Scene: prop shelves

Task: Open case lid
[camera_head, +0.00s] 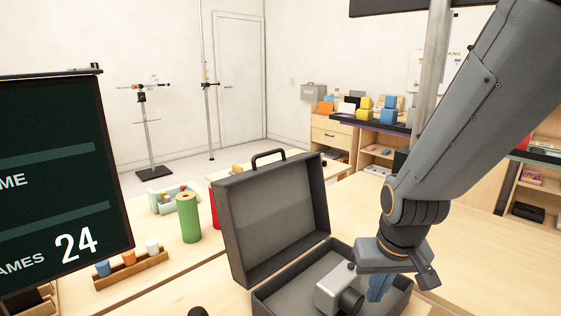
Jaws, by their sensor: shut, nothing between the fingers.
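A dark grey case stands on the wooden table at the lower middle. Its lid (268,213) stands raised and leans back, with a black handle (282,157) on its upper edge. The case's base (285,297) is open, and a light grey camera-like object (338,287) with a black lens lies inside it. My gripper (379,288) points down over the right part of the base, right beside the camera-like object, apart from the lid. Its blue fingers are shut and hold nothing. The front of the base is cut off by the picture's lower edge.
A green cylinder (188,218) and a rack with small cups (131,268) stand left of the case. A dark scoreboard (60,185) fills the left edge. Bare table (480,250) lies to the right. Stocked shelves (365,140) are behind.

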